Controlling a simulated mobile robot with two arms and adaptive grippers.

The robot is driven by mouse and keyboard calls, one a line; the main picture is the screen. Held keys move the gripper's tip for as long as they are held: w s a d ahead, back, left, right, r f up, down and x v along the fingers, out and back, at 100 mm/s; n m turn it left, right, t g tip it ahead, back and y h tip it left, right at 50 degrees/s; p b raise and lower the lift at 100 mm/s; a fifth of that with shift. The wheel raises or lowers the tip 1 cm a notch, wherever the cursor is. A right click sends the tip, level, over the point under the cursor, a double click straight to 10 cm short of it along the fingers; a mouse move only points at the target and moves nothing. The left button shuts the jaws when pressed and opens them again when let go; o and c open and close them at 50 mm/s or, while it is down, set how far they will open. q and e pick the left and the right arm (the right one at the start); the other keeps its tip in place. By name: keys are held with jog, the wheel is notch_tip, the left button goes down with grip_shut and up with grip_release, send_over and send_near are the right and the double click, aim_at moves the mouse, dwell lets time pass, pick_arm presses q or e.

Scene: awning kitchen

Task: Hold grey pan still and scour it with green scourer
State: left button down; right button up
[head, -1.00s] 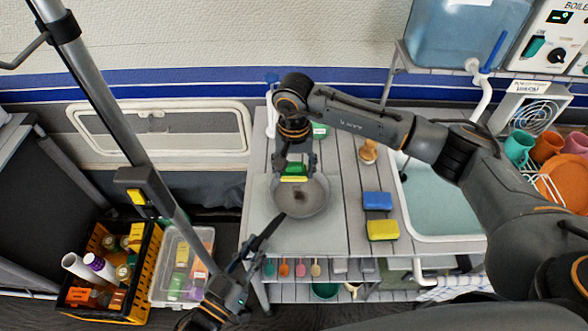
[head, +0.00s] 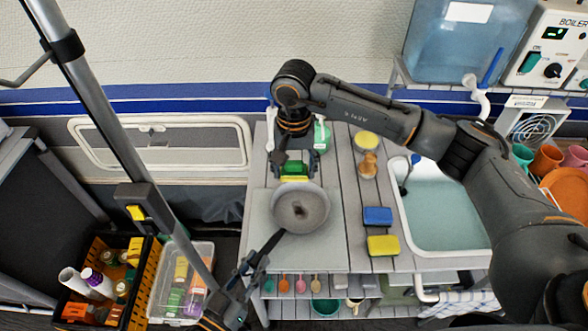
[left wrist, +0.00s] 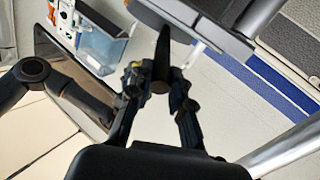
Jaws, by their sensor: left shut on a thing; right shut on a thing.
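The grey pan (head: 312,212) is over the left of the counter, with a dark patch in its middle. Its dark handle (head: 268,246) points toward the lower left. My left gripper (head: 253,268) is shut on the handle; the handle also shows between its fingers in the left wrist view (left wrist: 163,45). My right gripper (head: 294,163) points down at the pan's far rim, shut on the green scourer (head: 294,169). The scourer is green with a yellow side and sits at or just above that rim. I cannot tell whether it touches the pan.
A blue sponge (head: 377,215) and a yellow sponge (head: 383,245) lie right of the pan. A wooden-handled brush (head: 368,164) and the sink (head: 445,215) are beyond. A green bottle (head: 322,136) stands behind my right gripper. Crates (head: 140,285) stand on the floor at left.

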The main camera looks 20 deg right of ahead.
pick_arm(q)
jog(key=c, duration=1.1)
grip_release()
jog(key=shift+c, duration=0.2)
jog(key=v, duration=1.2)
